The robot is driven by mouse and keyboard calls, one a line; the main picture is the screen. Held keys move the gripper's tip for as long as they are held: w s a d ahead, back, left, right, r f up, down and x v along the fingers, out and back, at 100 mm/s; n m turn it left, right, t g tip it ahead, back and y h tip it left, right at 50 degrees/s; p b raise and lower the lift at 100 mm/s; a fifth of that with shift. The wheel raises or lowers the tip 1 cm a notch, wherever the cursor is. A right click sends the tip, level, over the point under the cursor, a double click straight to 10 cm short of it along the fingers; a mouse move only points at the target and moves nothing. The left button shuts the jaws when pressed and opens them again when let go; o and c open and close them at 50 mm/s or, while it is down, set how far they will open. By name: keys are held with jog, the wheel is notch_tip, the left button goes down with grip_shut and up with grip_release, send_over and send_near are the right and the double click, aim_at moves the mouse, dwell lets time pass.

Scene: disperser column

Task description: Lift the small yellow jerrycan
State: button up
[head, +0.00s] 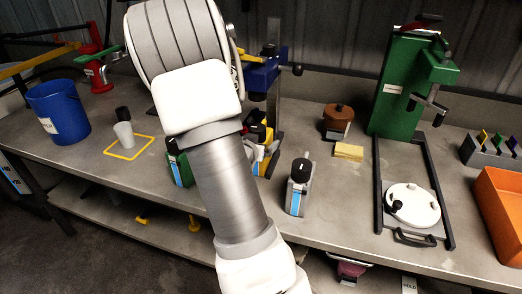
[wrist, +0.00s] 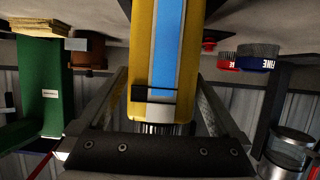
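The small yellow jerrycan (head: 273,157) stands on the workbench, mostly hidden behind my arm in the head view. In the wrist view, which is upside down, the yellow jerrycan (wrist: 142,60) fills the middle, with a blue stripe and a dark ridged cap. My gripper (wrist: 163,78) has one finger on each side of it. The fingers look spread wide, with little space beside the can; contact is not clear. The fingertips are partly hidden by the can.
A green can (head: 179,168) stands left of the yellow one and a grey can (head: 299,187) stands to the right. A blue device (head: 262,75) on a column rises behind. A brown pot (head: 337,120) and yellow sponges (head: 349,151) lie farther right. The bench front is mostly clear.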

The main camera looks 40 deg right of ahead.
grip_shut()
dwell(0.3)
jog(key=shift+r, duration=0.2)
jog(key=shift+r+p, duration=0.9)
jog(key=shift+r, duration=0.05)
jog(key=shift+r+p, duration=0.75)
jog(key=shift+r, duration=0.2)
jog(key=s+a+p, duration=0.4)
jog(key=a+p, duration=0.4)
jog(key=s+a+p, duration=0.4)
jog(key=a+p, duration=0.3)
jog(key=a, duration=0.1)
jog(key=shift+s+f+p, duration=0.15)
jog(key=shift+f+p, duration=0.15)
jog(key=shift+p, duration=0.05)
